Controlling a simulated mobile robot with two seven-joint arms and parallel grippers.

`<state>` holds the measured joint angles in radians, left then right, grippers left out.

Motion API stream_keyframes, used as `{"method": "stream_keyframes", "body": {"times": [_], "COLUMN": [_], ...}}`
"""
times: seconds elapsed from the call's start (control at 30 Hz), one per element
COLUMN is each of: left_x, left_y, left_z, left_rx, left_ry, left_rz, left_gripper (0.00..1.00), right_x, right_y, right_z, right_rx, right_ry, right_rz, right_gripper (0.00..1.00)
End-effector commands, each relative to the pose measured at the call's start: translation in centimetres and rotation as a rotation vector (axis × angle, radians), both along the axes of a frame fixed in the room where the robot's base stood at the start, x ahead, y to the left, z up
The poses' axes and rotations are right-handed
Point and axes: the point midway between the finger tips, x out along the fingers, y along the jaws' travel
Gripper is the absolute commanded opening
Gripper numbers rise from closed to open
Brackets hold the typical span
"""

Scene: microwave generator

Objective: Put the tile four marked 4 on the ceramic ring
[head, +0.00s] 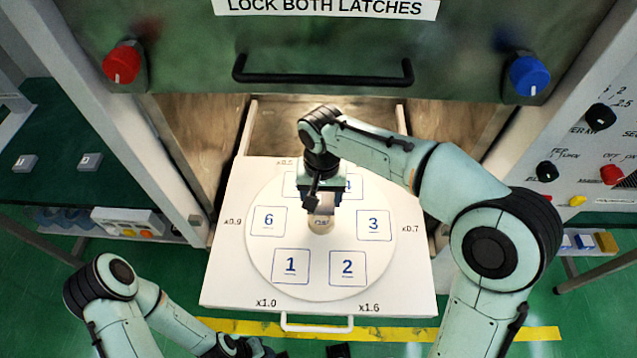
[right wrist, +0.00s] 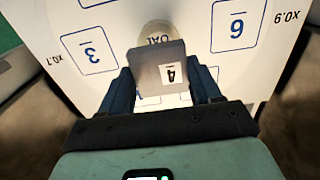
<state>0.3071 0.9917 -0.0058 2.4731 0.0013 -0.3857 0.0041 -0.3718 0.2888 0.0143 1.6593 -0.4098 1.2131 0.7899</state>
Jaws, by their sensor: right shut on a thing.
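My right gripper (head: 322,203) is shut on a grey tile (right wrist: 153,62) with a white label reading 4, which shows best in the right wrist view. The held tile is over the middle of the round white plate (head: 320,283). The pale ceramic ring (head: 320,228) is at the plate's centre, partly hidden by the gripper and tile. The ring also shows just beyond the tile in the right wrist view (right wrist: 157,31). I cannot tell whether tile and ring touch. My left gripper is low in the head view, cut by the bottom edge; its jaws are unclear.
The plate has numbered squares, including 1, 2, 3 and 6, and lies on a pulled-out white drawer (head: 218,285) with a front handle (head: 330,328). Behind is the open chamber under a green door with a black handle (head: 322,80). Grey tiles (head: 90,161) lie on the left bench.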

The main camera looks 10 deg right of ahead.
Motion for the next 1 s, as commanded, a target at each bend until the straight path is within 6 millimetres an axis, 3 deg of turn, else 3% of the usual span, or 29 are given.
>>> {"method": "stream_keyframes", "body": {"times": [0.6, 1.0], "left_x": [-1.8, -1.9], "left_y": [0.0, 0.0], "left_z": [-3.8, -4.0], "left_rx": [-0.001, 0.000], "left_ry": [0.021, 0.021], "left_rz": [0.000, 0.000], "left_gripper": [0.43, 0.43], "right_x": [0.0, 0.0], "right_y": [0.0, 0.0], "right_z": [-4.9, -5.3], "right_rx": [0.000, 0.000], "right_ry": [0.001, 0.000], "right_rz": [0.001, 0.001], "right_gripper": [0.27, 0.27]}}
